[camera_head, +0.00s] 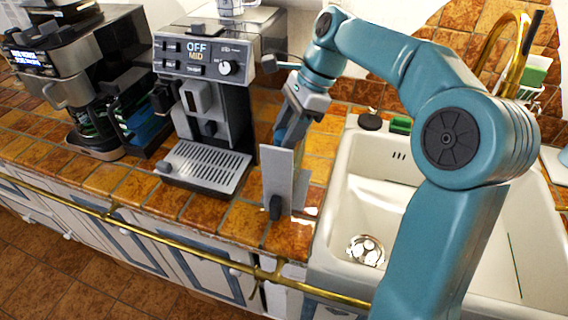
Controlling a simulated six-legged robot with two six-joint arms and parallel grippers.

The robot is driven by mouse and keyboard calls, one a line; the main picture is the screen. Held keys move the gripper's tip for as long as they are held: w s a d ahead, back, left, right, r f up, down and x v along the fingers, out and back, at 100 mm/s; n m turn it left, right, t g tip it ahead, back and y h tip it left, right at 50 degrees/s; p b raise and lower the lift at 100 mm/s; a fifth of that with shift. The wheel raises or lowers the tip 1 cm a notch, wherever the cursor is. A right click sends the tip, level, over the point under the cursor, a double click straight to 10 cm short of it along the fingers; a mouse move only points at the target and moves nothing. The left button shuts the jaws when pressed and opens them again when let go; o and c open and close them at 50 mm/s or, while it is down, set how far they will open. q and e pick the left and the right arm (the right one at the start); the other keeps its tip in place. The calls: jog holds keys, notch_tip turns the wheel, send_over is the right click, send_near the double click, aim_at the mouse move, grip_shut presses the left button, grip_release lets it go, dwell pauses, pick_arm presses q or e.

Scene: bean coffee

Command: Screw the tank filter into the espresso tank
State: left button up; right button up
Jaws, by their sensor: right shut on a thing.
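My right gripper (291,125) reaches down from above and is shut at the top edge of a grey-white upright box, which looks like the espresso tank (279,172). The tank is upright at the counter's front part, between the espresso machine and the sink. A small dark cylinder (275,207) shows at the tank's lower front; it may be the tank filter, but I cannot tell whether it is attached. The fingertips are partly hidden by the tank's top. My left gripper is not in view.
The espresso machine (208,67), its display reading OFF, stands just left of the tank. Another coffee machine (75,60) is further left. A white sink (365,210) with a brass tap (497,50) is at right. A brass rail (180,234) runs along the counter front.

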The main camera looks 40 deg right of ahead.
jog(key=m+t, duration=0.1)
jog(key=m, duration=0.1)
jog(key=shift+s+a+f+m+h+b, duration=0.1)
jog(key=shift+m+h+b, duration=0.25)
jog(key=shift+m+h, duration=0.05)
jog(key=m+t, duration=0.1)
jog(key=m, duration=0.1)
jog(key=shift+s+a+m+h, duration=0.1)
jog(key=shift+m+h, duration=0.2)
jog(key=shift+h, duration=0.1)
jog(key=shift+m, duration=0.3)
jog(key=o, duration=1.3)
